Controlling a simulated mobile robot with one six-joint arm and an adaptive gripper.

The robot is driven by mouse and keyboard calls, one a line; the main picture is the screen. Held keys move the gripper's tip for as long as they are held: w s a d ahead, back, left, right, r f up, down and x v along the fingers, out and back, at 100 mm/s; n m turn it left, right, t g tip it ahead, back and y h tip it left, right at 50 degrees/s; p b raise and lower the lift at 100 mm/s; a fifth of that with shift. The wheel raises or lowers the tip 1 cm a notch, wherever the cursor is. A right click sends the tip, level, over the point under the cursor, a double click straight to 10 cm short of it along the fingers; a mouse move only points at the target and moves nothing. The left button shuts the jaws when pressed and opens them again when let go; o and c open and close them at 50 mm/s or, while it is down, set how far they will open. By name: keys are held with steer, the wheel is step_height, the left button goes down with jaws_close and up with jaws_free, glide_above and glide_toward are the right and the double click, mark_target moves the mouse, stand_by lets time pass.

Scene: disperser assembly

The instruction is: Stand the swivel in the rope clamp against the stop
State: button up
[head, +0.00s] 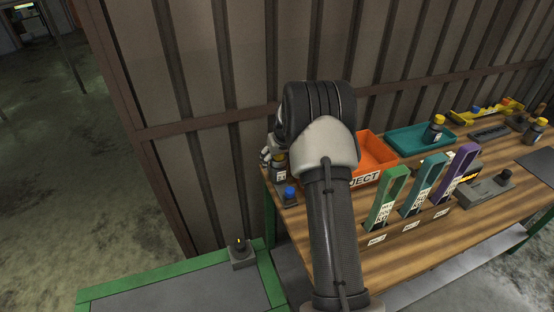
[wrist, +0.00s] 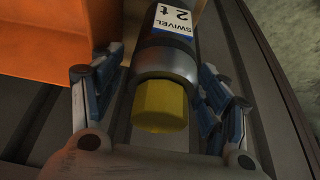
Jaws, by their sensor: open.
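In the wrist view a dark swivel (wrist: 172,52) with a grey collar, a yellow hexagonal end and a "SWIVEL 2t" label is between the fingers of my gripper (wrist: 163,62). The fingers are open, one on each side; I cannot tell whether either touches it. In the head view my gripper (head: 268,156) is at the back left corner of the bench, partly hidden by my arm. A dark labelled piece (head: 280,172), apparently this swivel, shows beneath it, beside a grey block with a blue knob (head: 290,192). I cannot identify the rope clamp or its stop with certainty.
An orange reject bin (head: 373,146) stands close right of my gripper. A teal tray (head: 405,141) holds another yellow-topped piece (head: 434,131). A green-edged surface (head: 180,278) lies lower left.

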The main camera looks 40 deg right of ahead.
steer(key=shift+r, duration=0.25)
steer(key=p+v, duration=0.3)
steer(key=v, duration=0.8)
steer(key=s+a+r+n, duration=0.1)
steer(key=s+a+r, duration=0.5)
steer(key=a+r, duration=0.3)
steer(key=s+a+r+n, duration=0.1)
steer(key=s+a+r, duration=0.6)
steer(key=a, duration=0.3)
steer(key=s+a, duration=0.5)
steer(key=s, duration=0.5)
steer(key=s+a+n+y, duration=0.1)
steer(key=s+a, duration=0.4)
steer(key=s, duration=0.5)
steer(key=shift+s+f, duration=0.25)
steer(key=shift+s, duration=0.1)
steer(key=shift+d, duration=0.15)
